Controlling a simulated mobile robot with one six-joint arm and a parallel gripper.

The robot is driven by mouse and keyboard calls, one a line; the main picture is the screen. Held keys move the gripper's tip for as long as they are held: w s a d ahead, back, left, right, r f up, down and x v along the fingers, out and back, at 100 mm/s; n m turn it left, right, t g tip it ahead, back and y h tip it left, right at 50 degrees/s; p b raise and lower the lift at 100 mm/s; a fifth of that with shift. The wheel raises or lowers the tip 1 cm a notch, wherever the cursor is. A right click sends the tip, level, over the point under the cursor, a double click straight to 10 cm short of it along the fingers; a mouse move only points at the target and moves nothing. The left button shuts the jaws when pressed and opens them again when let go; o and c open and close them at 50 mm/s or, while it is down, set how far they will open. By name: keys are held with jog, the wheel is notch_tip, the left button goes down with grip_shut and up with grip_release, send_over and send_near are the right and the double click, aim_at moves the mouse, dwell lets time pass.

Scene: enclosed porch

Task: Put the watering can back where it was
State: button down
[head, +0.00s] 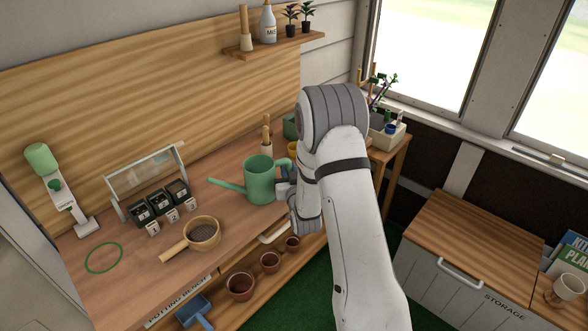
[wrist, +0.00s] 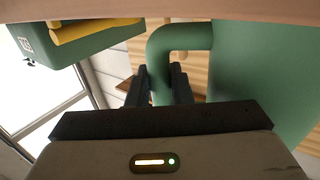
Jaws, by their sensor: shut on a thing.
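The green watering can (head: 259,182) is upright at the right part of the potting bench (head: 135,270), its spout pointing left. I cannot tell whether its base touches the bench top. My gripper (head: 284,188) is at the can's right side, partly hidden by my arm. In the wrist view, my gripper (wrist: 160,88) is shut on the can's curved handle (wrist: 182,36), one dark finger on each side. The can's body (wrist: 262,75) fills the right of that view. A thin green ring (head: 88,262) lies on the bench at the left, with nothing in it.
A sieve (head: 204,234) lies mid-bench, in front of small black seed pots (head: 160,203) and a clear-paned frame (head: 146,171). A green-headed lamp-like stand (head: 62,190) is behind the ring. A green box (wrist: 75,42) is close beside the can. The storage chest (head: 470,245) stands right.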

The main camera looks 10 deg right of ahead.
jog(key=shift+f, duration=0.1)
jog(key=c, duration=1.3)
grip_release()
